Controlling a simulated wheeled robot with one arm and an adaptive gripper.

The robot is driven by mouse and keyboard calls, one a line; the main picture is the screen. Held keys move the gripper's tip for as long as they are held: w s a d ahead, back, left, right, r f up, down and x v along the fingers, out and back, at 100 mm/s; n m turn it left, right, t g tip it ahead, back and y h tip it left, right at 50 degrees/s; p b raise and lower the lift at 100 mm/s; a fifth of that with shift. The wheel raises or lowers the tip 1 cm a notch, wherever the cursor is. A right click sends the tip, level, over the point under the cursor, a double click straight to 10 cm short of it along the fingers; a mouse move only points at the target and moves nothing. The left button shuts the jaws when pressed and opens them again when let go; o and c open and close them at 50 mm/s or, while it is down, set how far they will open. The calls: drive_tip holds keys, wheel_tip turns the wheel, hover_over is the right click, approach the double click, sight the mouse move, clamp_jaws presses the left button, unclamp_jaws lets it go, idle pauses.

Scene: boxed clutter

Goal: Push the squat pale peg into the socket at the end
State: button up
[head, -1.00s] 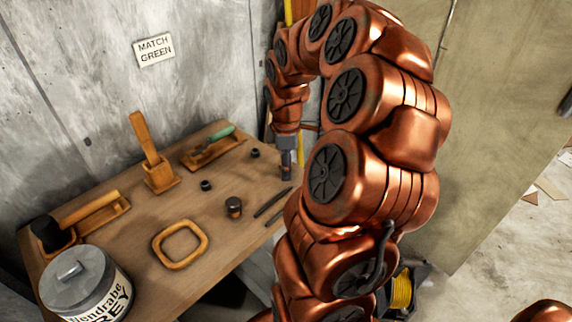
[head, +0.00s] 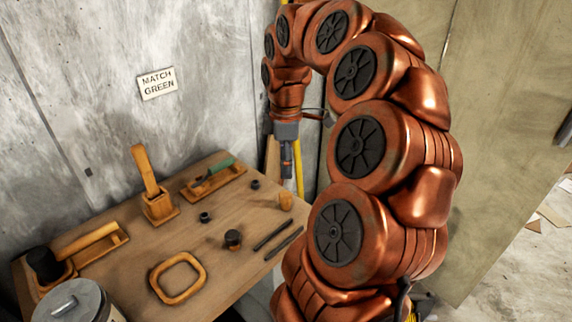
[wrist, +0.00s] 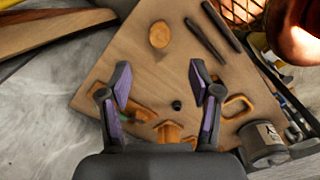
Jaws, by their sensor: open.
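A squat, pale wooden piece (head: 286,201), which looks like the peg, stands near the table's right edge. It shows as a round tan top in the wrist view (wrist: 160,36), ahead of my fingertips. My gripper (head: 287,172) hangs pointing down above and behind it, empty. Its two purple-lined fingers (wrist: 160,75) are spread wide in the wrist view. Small dark ring-like pieces, possibly sockets, sit on the table, one near the middle (head: 205,217) and one farther back (head: 255,184). I cannot tell which is the end socket.
A dark-topped cylinder (head: 233,239) and two dark sticks (head: 275,239) lie nearer the front. A wooden ring (head: 178,278), a holder with an upright handle (head: 158,205), a green-handled tool tray (head: 213,180), a mallet (head: 45,263) and a grey tin (head: 73,303) surround clear tabletop.

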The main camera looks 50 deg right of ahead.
sight(285, 194)
drive_tip(key=shift+r+p, duration=0.1)
drive_tip(key=shift+p, duration=0.2)
drive_tip(key=c, duration=0.3)
drive_tip(key=shift+w+r+m+p, duration=0.15)
drive_tip(key=shift+m+p, duration=0.15)
drive_tip(key=shift+p, duration=0.2)
drive_tip(key=shift+c, duration=0.9)
drive_tip(key=m+p, duration=0.1)
drive_tip(key=p, duration=0.1)
drive_tip(key=m+p, duration=0.1)
drive_tip(key=p, duration=0.1)
drive_tip(key=shift+w+m+p, duration=0.25)
drive_tip(key=shift+m+p, duration=0.05)
drive_tip(key=shift+m, duration=0.1)
drive_tip(key=c, duration=0.5)
drive_tip(key=f+m+p, duration=0.1)
drive_tip(key=m+p, duration=0.1)
drive_tip(key=shift+s+p, duration=0.1)
drive_tip(key=shift+p, duration=0.2)
clamp_jaws()
drive_tip(key=shift+s+f+m+p, duration=0.2)
drive_tip(key=shift+f+m+p, duration=0.3)
drive_tip(key=shift+m+p, duration=0.4)
drive_tip(key=shift+f, duration=0.25)
drive_tip(key=shift+f+b, duration=0.6)
drive_tip(key=shift+f, duration=2.35)
